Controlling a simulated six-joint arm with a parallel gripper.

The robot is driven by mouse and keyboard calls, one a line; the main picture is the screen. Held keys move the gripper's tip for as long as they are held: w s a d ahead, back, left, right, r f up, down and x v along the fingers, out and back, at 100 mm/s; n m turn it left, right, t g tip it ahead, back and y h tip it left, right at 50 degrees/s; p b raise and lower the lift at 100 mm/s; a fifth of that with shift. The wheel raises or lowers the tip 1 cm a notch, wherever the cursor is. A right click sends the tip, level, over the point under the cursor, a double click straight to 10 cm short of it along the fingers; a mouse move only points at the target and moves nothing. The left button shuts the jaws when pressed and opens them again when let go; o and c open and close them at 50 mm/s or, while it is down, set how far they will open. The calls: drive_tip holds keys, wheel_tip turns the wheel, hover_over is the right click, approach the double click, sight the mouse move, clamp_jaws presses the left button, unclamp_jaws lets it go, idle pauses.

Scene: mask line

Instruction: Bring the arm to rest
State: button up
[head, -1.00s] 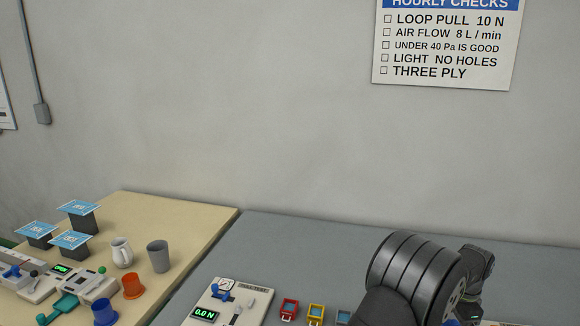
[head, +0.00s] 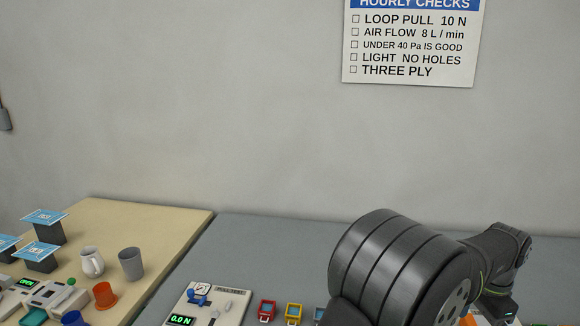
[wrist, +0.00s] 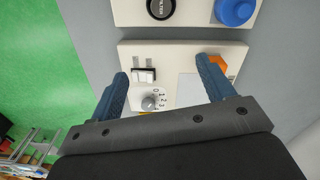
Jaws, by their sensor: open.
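My gripper (wrist: 160,88) shows in the wrist view with its two blue fingers spread wide and nothing between them. Below the fingers lies a white panel (wrist: 185,58) with a small knob (wrist: 153,103), a slot-like switch and an orange part (wrist: 218,64) by the right finger. I cannot tell whether the fingers touch the panel. In the head view my dark arm fills the lower right, and the fingers are not clearly visible there.
A pull-test device (head: 212,302) reading 0.0 N stands left of my arm, beside red (head: 267,309) and yellow (head: 293,312) trays. A grey cup (head: 131,264), white jug (head: 92,262) and orange cup (head: 104,295) stand on the beige table. The grey table behind is clear.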

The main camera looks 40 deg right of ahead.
drive_tip(key=s+a, duration=0.7)
drive_tip(key=a, duration=0.1)
drive_tip(key=w+d+f, duration=0.1)
drive_tip(key=w+f, duration=0.1)
drive_tip(key=w, duration=0.1)
drive_tip(key=w+d+f, duration=0.1)
drive_tip(key=w+f, duration=0.1)
drive_tip(key=w, duration=0.1)
drive_tip(key=w+d+f, duration=0.2)
drive_tip(key=w, duration=0.2)
drive_tip(key=shift+w+d+f, duration=0.1)
drive_tip(key=shift+w+f, duration=0.15)
drive_tip(key=shift+f, duration=0.3)
drive_tip(key=shift+w+d+f, duration=0.1)
drive_tip(key=shift+w+f, duration=0.1)
drive_tip(key=shift+f, duration=1.1)
